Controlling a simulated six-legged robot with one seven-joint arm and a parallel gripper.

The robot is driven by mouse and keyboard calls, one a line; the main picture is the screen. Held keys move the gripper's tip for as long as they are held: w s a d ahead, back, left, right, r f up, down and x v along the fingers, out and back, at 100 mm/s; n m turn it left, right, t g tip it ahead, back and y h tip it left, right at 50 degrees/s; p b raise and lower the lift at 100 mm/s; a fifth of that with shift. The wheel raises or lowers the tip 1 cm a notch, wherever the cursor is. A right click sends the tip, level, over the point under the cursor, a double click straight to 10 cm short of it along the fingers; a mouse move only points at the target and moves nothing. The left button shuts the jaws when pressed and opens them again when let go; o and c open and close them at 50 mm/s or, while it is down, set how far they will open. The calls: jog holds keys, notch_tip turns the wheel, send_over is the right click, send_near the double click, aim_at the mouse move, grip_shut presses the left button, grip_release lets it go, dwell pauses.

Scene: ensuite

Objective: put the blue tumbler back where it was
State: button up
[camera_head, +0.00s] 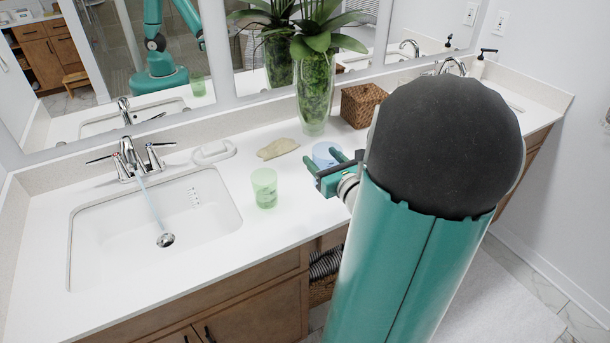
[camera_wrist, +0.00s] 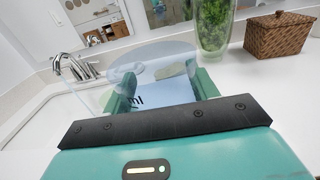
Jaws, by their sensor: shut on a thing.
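The blue tumbler (camera_head: 326,154) is a pale, see-through cup. My gripper (camera_head: 334,176) is shut on it, at the counter's middle right of the sink in the head view. In the wrist view the tumbler (camera_wrist: 150,85) stands between the green fingers of my gripper (camera_wrist: 160,92), with dark lettering showing low on it. My arm hides part of the gripper in the head view. I cannot tell whether the tumbler's base touches the counter.
A green tumbler (camera_head: 265,188) stands between the sink (camera_head: 150,232) and my gripper. A plant vase (camera_head: 315,92) and wicker basket (camera_head: 368,104) stand near the mirror. Bare counter (camera_head: 232,243) lies in front.

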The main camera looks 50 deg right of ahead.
jog(key=shift+w+d+f, duration=0.45)
jog(key=shift+w+f, duration=0.95)
jog(key=shift+f, duration=0.4)
jog(key=shift+w+d+f, duration=0.4)
jog(key=shift+w+f, duration=1.05)
jog(key=shift+f, duration=0.3)
jog(key=shift+w+d+f, duration=0.45)
jog(key=shift+w+f, duration=0.95)
jog(key=shift+f, duration=0.4)
jog(key=shift+f, duration=0.15)
jog(key=o, duration=1)
jog(key=shift+o, duration=0.2)
